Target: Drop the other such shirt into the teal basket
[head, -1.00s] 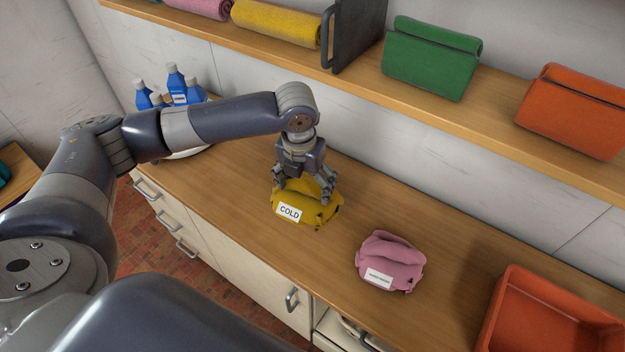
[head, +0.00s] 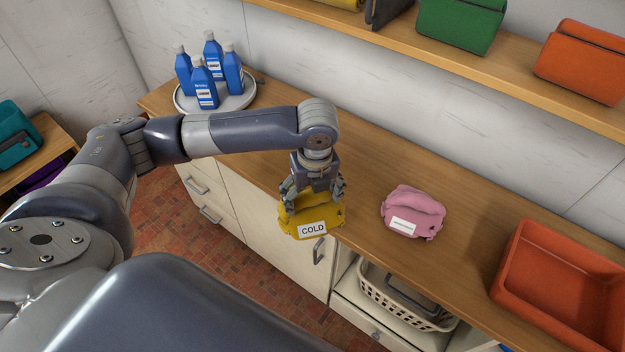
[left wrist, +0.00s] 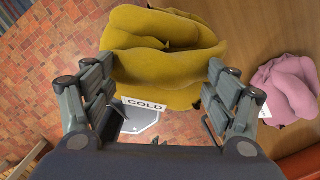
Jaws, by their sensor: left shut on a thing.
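A yellow crumpled shirt (head: 309,222) with a white tag reading COLD hangs in my left gripper (head: 313,192), which is shut on it near the front edge of the counter. The shirt (left wrist: 165,55) also fills the space between the fingers in the left wrist view. A pink shirt (head: 413,208) with a white tag too small to read lies on the counter to the right; it also shows in the left wrist view (left wrist: 290,85). A teal container (head: 17,135) stands on a side table at the far left, partly cut off. My right gripper is not in view.
An orange tub (head: 560,290) stands at the counter's right. Several blue bottles (head: 206,78) stand on a round white tray (head: 238,101) at the back left. A shelf holds a green item (head: 462,25) and an orange one (head: 585,62). A cream basket (head: 400,300) sits below the counter.

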